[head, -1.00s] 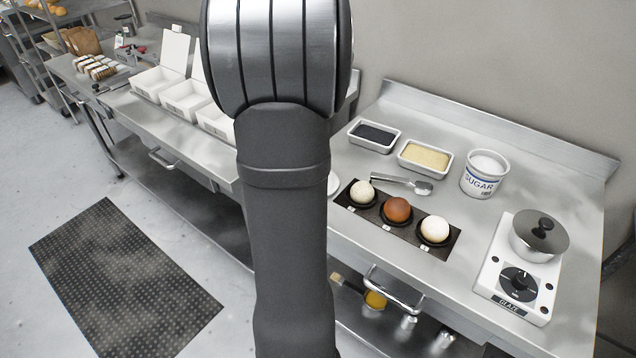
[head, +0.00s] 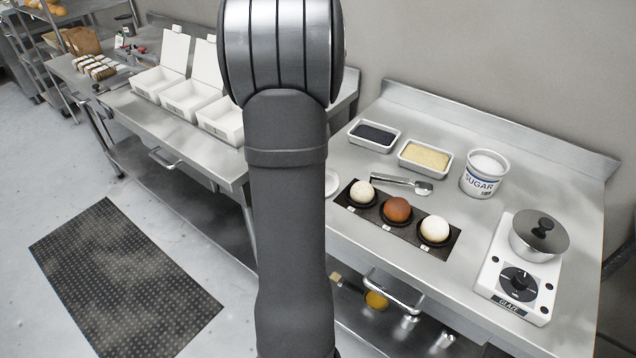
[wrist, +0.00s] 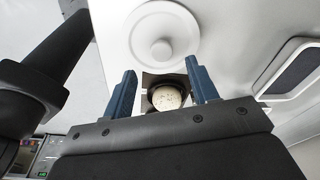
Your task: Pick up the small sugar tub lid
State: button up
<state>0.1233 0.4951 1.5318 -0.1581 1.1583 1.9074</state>
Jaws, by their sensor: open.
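The white round lid with a centre knob (wrist: 163,38) lies flat on the steel counter in the wrist view, just beyond my fingertips. In the head view only a sliver of the lid (head: 331,183) shows beside my arm, which hides the rest. My gripper (wrist: 160,66) is open, its two blue fingers apart with no object held. Whether the fingers are level with the lid I cannot tell. The sugar tub (head: 482,178) stands open at the back right, filled with white sugar. My gripper is hidden in the head view.
A dark holder (head: 445,249) with two pale balls and a brown one sits close by; one pale ball (wrist: 166,97) shows between the fingers. Trays of dark (head: 374,149) and yellow (head: 425,173) filling, a spoon (head: 402,184) and a glaze pot (head: 538,236) occupy the counter.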

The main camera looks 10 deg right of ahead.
jog(key=f, duration=0.4)
jog(key=shift+w+d+f, duration=0.1)
jog(key=shift+d+f, duration=0.15)
jog(key=shift+f, duration=0.1)
jog(key=c, duration=1)
jog(key=shift+c, duration=0.2)
jog(key=shift+r, duration=0.15)
